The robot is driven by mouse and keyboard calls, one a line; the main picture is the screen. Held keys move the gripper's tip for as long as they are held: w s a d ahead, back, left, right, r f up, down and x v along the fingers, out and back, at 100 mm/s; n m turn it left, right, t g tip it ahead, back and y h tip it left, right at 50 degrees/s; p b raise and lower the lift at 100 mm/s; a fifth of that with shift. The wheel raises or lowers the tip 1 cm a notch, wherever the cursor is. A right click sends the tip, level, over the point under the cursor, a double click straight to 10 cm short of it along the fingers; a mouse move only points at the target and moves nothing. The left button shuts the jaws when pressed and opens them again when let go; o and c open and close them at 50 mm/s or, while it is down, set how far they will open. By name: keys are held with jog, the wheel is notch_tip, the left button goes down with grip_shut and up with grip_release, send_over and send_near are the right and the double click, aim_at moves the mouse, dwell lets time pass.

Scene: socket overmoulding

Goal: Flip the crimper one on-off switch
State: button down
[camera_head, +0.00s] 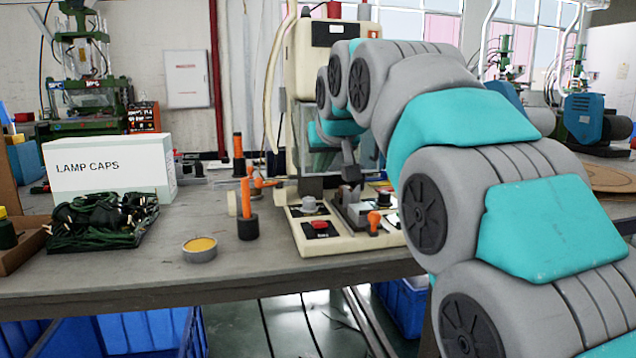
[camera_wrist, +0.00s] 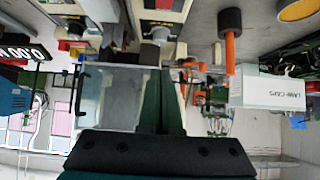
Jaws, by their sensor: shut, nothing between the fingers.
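The cream crimper (camera_head: 318,60) stands on the workbench, partly hidden behind my arm. Its base panel (camera_head: 335,241) carries a red switch (camera_head: 318,225) on a black plate, a grey knob (camera_head: 310,204) and an orange knob (camera_head: 374,219). The red switch also shows at the top edge of the upside-down wrist view (camera_wrist: 163,4), with the grey knob (camera_wrist: 160,34) below it. My gripper (camera_head: 349,172) is in front of the crimper, above the rear of the base. Its fingers are together and empty in the wrist view (camera_wrist: 161,72), apart from the red switch.
The workbench (camera_head: 215,280) also holds a LAMP CAPS box (camera_head: 95,170), dark cables (camera_head: 105,220), a yellow-topped tin (camera_head: 200,249) and an orange-handled tool (camera_head: 247,210) left of the crimper. A clear guard (camera_wrist: 108,95) is close beside my fingers. Bare bench lies at the front left.

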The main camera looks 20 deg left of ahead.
jog(key=shift+s+d+r, duration=0.3)
jog(key=shift+s+r, duration=0.2)
jog(key=shift+r, duration=0.3)
jog(key=s+d+f+m+g+h, duration=0.2)
jog(key=s+d+f, duration=0.4)
jog(key=d+f, duration=0.5)
jog(key=s+d+f+m+g+h, duration=0.1)
jog(key=s+d+f+g+h, duration=0.3)
jog(key=d+f, duration=0.6)
jog(key=s+d+f+m+g, duration=0.1)
jog(key=s+d+f, duration=0.3)
jog(key=s, duration=0.6)
jog(key=s+d+f+m+g, duration=0.1)
jog(key=s+d+f+g, duration=0.1)
jog(key=s+d+f, duration=0.3)
jog(key=s+d+f+m+g, duration=0.1)
jog(key=s+d+f, duration=0.4)
jog(key=s, duration=0.9)
notch_tip(320, 180, down, 3)
jog(key=shift+s+d+r+g+y, duration=0.2)
jog(key=shift+s+g+y, duration=0.1)
jog(key=shift+y, duration=0.1)
